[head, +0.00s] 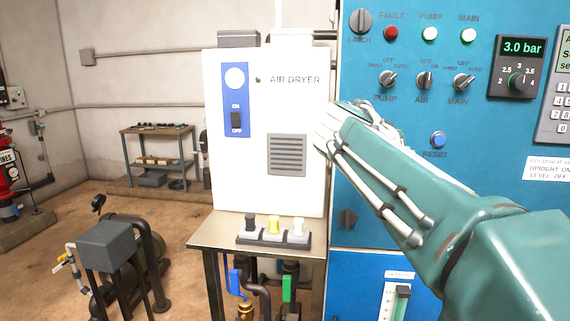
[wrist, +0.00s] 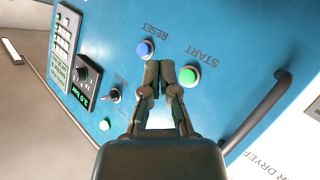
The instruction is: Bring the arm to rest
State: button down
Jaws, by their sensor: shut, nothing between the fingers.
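My arm reaches from the lower right of the head view across the front of the blue control panel (head: 390,140). In the head view my gripper is mostly hidden behind the arm's end, close to the panel. In the wrist view my gripper (wrist: 169,70) is shut and empty, its fingertips together. The fingertips appear between the blue RESET button (wrist: 145,48) and the green START button (wrist: 189,77). I cannot tell whether they touch the panel. The RESET button also shows in the head view (head: 438,140).
A white air dryer (head: 240,175) stands left of the panel, behind a small metal table (head: 205,235) with several valves beneath. Selector knobs, lamps and a 3.0 bar display (head: 522,47) are on the panel. A dark handle (wrist: 262,110) sticks out near START.

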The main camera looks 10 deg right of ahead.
jog(key=s+a+f+n+y, duration=0.2)
jog(key=s+a+f+y, duration=0.2)
jog(key=s+f, duration=0.3)
jog(key=s+a+f+n+g+y, duration=0.1)
jog(key=s+a+f+y, duration=0.3)
jog(key=s+f, duration=0.4)
jog(key=s+a+f+n+y, duration=0.3)
jog(key=s+a+f, duration=0.2)
jog(key=f, duration=0.7)
jog(key=s, duration=0.2)
jog(key=shift+s+a+f+g+y, duration=0.2)
jog(key=shift+s+f+g+y, duration=0.15)
jog(key=shift+s+g+y, duration=0.05)
